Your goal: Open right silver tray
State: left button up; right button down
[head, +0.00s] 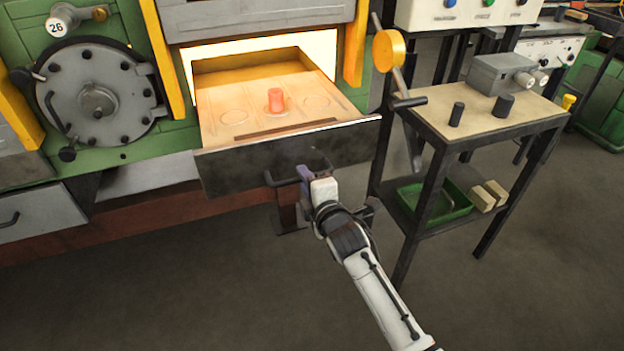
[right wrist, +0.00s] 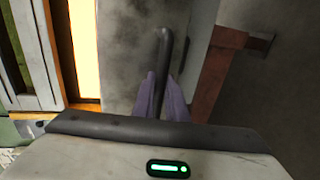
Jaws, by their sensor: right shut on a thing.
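The silver tray (head: 235,172) is a grey metal drawer front under the lit furnace opening. It stands pulled out, with its tan top surface (head: 222,128) showing and a glowing red-orange billet (head: 276,100) upright on it. My right gripper (head: 306,172) is at the tray's dark bar handle (head: 284,182), shut on it. In the right wrist view the purple fingers (right wrist: 162,98) close around the handle bar (right wrist: 163,62), in front of the grey tray face. The fingers hide part of the handle. My left gripper is in neither view.
A work table (head: 432,108) with dark cylinders (head: 457,114) stands close to the right of the tray, with a green bin (head: 433,200) on its lower shelf. A round furnace door (head: 97,100) is at the left. The floor before the tray is clear.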

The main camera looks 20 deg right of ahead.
jog(key=c, duration=1.8)
grip_release()
jog(key=shift+o, duration=0.2)
jog(key=v, duration=1)
jog(key=shift+s+p, duration=0.2)
jog(key=shift+p, duration=0.15)
jog(key=s+f+m+g, duration=0.3)
jog(key=s+f+m, duration=0.5)
jog(key=s+f, duration=0.3)
jog(key=s+f+m+g+y, duration=0.1)
jog(key=s+f+m+g, duration=0.3)
jog(key=s+f+m, duration=0.4)
jog(key=s+f, duration=0.3)
jog(key=s, duration=0.4)
jog(key=shift+s+d+m, duration=0.3)
jog(key=shift+s+m, duration=0.05)
jog(key=shift+m, duration=0.05)
